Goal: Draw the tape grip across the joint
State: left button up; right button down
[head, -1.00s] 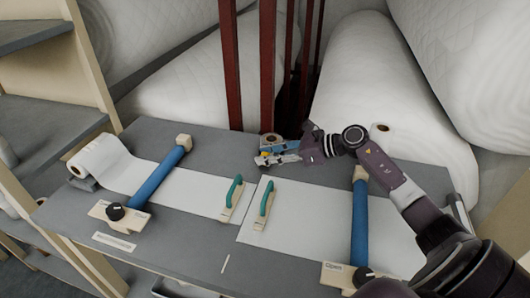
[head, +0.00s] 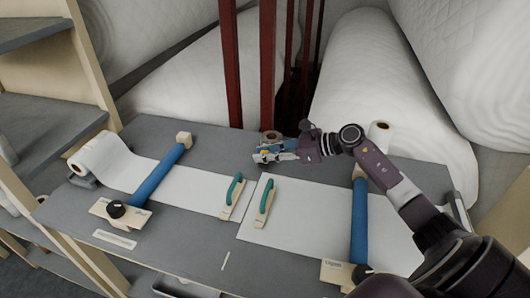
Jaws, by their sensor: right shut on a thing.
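My right gripper (head: 272,157) is at the back middle of the table, shut on the tape grip, which is mostly hidden between the fingers. A tape roll (head: 271,136) shows just behind it. In front of the gripper, the joint (head: 244,207) is a narrow gap between the left white sheet (head: 182,187) and the right white sheet (head: 310,216). A green-handled block (head: 233,197) stands on the left sheet beside the gap, and another green-handled block (head: 265,201) on the right sheet. My left gripper is not in view.
Blue clamp bars cross the left sheet (head: 158,174) and the right sheet (head: 358,222). A wadding roll (head: 98,156) lies at the table's left end. Dark red posts (head: 266,65) and large white rolls (head: 355,80) stand behind the grey table (head: 190,247).

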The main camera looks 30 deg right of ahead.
jog(key=s+a+p, duration=0.1)
jog(key=s+a, duration=0.2)
jog(key=shift+a, duration=0.15)
jog(key=shift+w, duration=0.1)
jog(key=c, duration=2)
grip_release()
jog(key=v, duration=1.2)
jog(key=shift+o, duration=0.3)
